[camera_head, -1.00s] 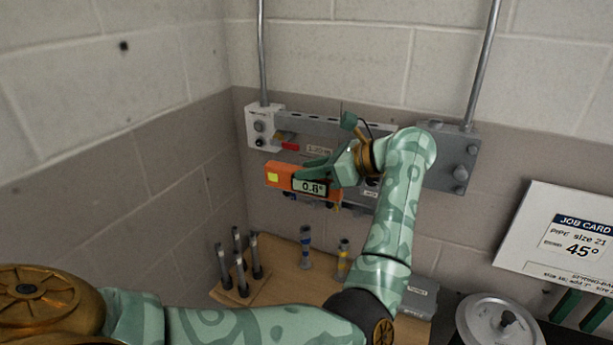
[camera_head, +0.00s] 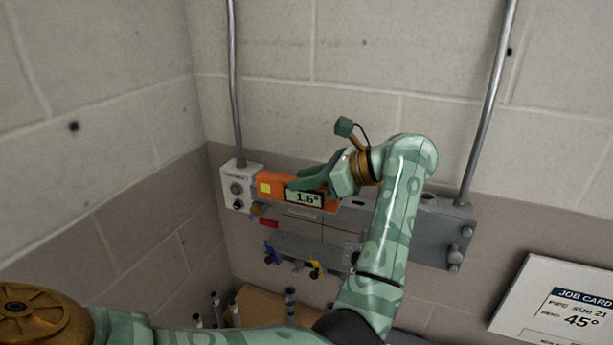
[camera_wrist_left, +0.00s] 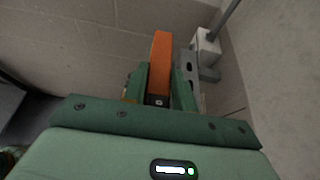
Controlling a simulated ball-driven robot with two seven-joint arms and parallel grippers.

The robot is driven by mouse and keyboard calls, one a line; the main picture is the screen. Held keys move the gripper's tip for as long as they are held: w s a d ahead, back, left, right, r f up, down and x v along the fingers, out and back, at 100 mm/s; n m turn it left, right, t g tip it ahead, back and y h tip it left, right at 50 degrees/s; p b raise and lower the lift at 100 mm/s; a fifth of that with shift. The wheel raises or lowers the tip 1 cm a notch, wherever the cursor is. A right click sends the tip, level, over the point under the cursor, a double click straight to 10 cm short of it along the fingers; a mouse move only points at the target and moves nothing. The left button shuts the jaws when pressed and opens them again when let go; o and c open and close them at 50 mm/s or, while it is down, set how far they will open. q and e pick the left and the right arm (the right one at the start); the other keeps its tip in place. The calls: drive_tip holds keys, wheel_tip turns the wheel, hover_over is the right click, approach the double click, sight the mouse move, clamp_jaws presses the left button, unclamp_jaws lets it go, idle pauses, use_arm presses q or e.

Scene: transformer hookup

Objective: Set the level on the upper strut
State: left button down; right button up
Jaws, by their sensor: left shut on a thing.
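The level (camera_head: 270,188) is an orange bar with a yellow patch and a display reading 1.6°. My left gripper (camera_head: 312,185) is shut on it. In the head view the level overlaps the upper strut (camera_head: 350,213), a grey slotted rail between a white box and a grey box. I cannot tell whether it touches the strut. In the left wrist view the orange level (camera_wrist_left: 161,62) stands between the green fingers (camera_wrist_left: 160,92), with the slotted strut (camera_wrist_left: 188,70) close on its right. My right gripper is not in view.
A white box (camera_head: 238,187) and a grey box (camera_head: 447,238) flank the strut, each with a conduit rising. A lower rail (camera_head: 305,248) carries blue and yellow clamps. A job card (camera_head: 565,310) is at right. Upright tools stand on a wooden board (camera_head: 262,304) below.

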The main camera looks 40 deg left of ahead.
use_arm(q)
drive_tip(key=shift+s+r, duration=0.1)
drive_tip(key=shift+r, duration=0.05)
drive_tip(key=shift+w, duration=0.2)
drive_tip(key=shift+w+a+f+b, duration=0.3)
drive_tip(key=shift+w+b, duration=0.4)
drive_tip(key=shift+w, duration=0.5)
drive_tip(key=shift+w+a+f+b, duration=0.25)
drive_tip(key=shift+w+b, duration=0.4)
drive_tip(key=shift+w, duration=0.5)
drive_tip(key=shift+w+a+f+b, duration=0.3)
drive_tip(key=shift+w+b, duration=0.4)
drive_tip(key=shift+w, duration=0.5)
drive_tip(key=shift+w+f, duration=0.1)
drive_tip(key=shift+w, duration=0.15)
drive_tip(key=shift+f+b, duration=0.45)
drive_tip(key=shift+b, duration=0.1)
drive_tip(key=c, duration=1.1)
unclamp_jaws()
drive_tip(key=shift+o, duration=0.2)
drive_tip(key=shift+s, duration=0.1)
